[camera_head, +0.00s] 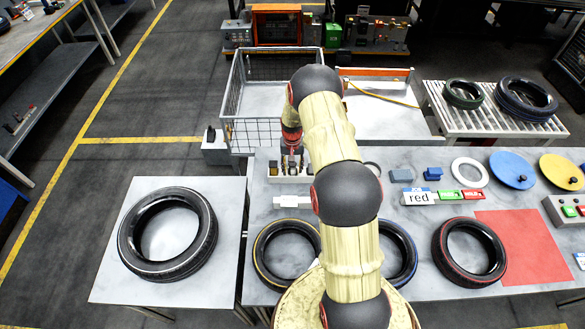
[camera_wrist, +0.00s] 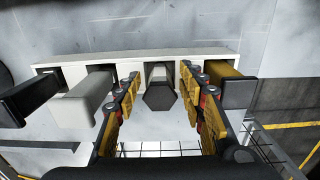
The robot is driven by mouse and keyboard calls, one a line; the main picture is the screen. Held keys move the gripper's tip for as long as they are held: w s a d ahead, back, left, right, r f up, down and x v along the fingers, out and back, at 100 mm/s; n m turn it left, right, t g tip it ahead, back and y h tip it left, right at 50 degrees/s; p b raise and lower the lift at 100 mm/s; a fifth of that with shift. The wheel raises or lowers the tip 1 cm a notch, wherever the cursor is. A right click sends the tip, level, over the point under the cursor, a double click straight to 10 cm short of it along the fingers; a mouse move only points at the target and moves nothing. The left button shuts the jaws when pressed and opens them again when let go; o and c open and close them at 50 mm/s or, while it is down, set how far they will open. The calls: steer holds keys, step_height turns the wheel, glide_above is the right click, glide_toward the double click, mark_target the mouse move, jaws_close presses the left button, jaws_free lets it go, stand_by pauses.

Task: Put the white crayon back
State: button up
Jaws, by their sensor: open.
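A white slotted rack (camera_wrist: 210,65) lies across the wrist view, and it also shows in the head view (camera_head: 290,179). A pale grey-white stick with a dark six-sided end (camera_wrist: 160,92), seemingly the white crayon, sits in a middle slot. My gripper (camera_wrist: 160,76) is open, with one yellow-padded finger on each side of this stick and gaps showing beside it. A squarish whitish bar (camera_wrist: 84,98) and a black bar (camera_wrist: 35,98) sit in slots to the left. A yellow bar (camera_wrist: 226,76) is partly hidden behind the right finger. In the head view, my gripper (camera_head: 291,146) is above the rack.
A wire basket (camera_head: 238,105) stands behind the rack. Tyres lie on the left table (camera_head: 115,240) and along the front of the workbench (camera_head: 430,225). My arm hides the bench's middle.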

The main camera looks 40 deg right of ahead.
steer(key=shift+r, duration=0.1)
step_height(320, 180, up, 12)
steer(key=shift+r+b, duration=0.1)
steer(key=shift+b, duration=0.7)
steer(key=s+a+r+n+t, duration=0.1)
steer(key=s+a+r, duration=0.1)
steer(key=a+r, duration=0.45)
steer(key=s+a+r+n+t, duration=0.1)
steer(key=s+a+r, duration=0.25)
steer(key=r, duration=0.65)
steer(key=s+a+r+n, duration=0.1)
steer(key=a+r, duration=0.4)
steer(key=r, duration=0.4)
steer(key=s+a+r+n+t, duration=0.1)
steer(key=s+a+r, duration=0.1)
steer(key=s+a, duration=0.2)
steer(key=s+a+r+n+t, duration=0.1)
steer(key=s+a, duration=0.4)
steer(key=s, duration=0.6)
steer(key=s+a+r+n+t, duration=0.1)
steer(key=s+a+r, duration=0.3)
steer(key=s, duration=0.4)
steer(key=shift+s+a+r+n+t, duration=0.2)
steer(key=shift+a+r+n+t, duration=0.15)
steer(key=shift+r+n, duration=0.3)
